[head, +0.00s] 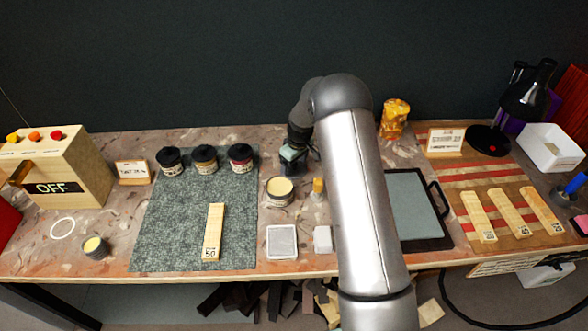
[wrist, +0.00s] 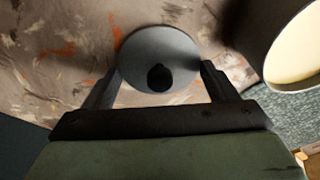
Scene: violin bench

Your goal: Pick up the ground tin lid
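The ground tin lid (wrist: 178,48) is a round grey disc with a black knob, seen in the wrist view over the bench top. My gripper (wrist: 160,76) is open, with one finger at each side of the lid's near part. I cannot tell whether the fingers touch it. In the head view my gripper (head: 292,158) points down at the back of the bench, and I cannot make out the lid there. An open tin of cream-coloured ground (head: 279,192) stands just in front of my gripper; it also shows at the right of the wrist view (wrist: 299,48).
Several dark-lidded jars (head: 205,160) stand left of my gripper on the green-grey mat (head: 170,225). A small yellow-topped bottle (head: 318,190) stands near the tin. A white tray (head: 282,242) lies in front. A yellow-orange jar (head: 394,118) stands at the back right.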

